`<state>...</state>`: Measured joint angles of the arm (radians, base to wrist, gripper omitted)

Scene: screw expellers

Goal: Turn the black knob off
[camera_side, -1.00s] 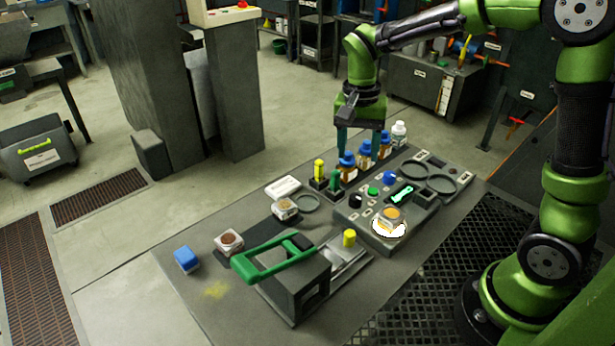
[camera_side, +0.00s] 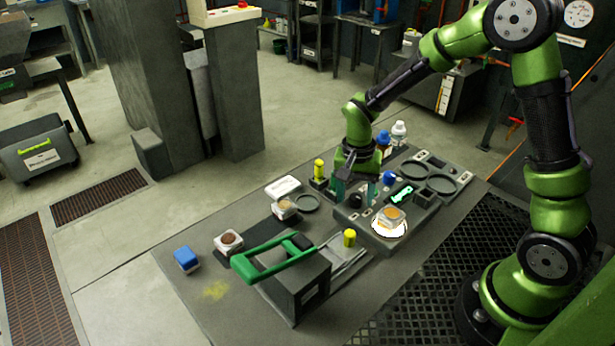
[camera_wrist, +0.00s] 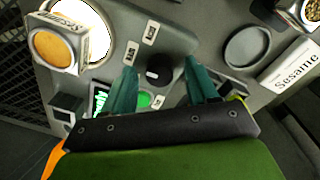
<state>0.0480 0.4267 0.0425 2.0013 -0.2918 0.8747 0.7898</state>
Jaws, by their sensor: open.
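The black knob (camera_wrist: 158,72) sits on the grey control panel, with a pale mark on its face and small labels around it. In the side view the knob (camera_side: 355,201) shows just below my gripper's fingers. My gripper (camera_side: 355,194) is open, pointing down over the panel. In the wrist view its two teal fingers (camera_wrist: 162,85) stand on either side of the knob, apart from each other, with nothing between them but the view of the knob. I cannot tell whether a finger touches it.
A green button (camera_wrist: 144,100) and a lit green display (camera_side: 402,194) are beside the knob. A blue button (camera_side: 389,178) is close by. A container (camera_side: 391,216) rests on a glowing round plate. Blue-capped bottles (camera_side: 383,141) stand behind. A green-handled press (camera_side: 275,257) is at the front.

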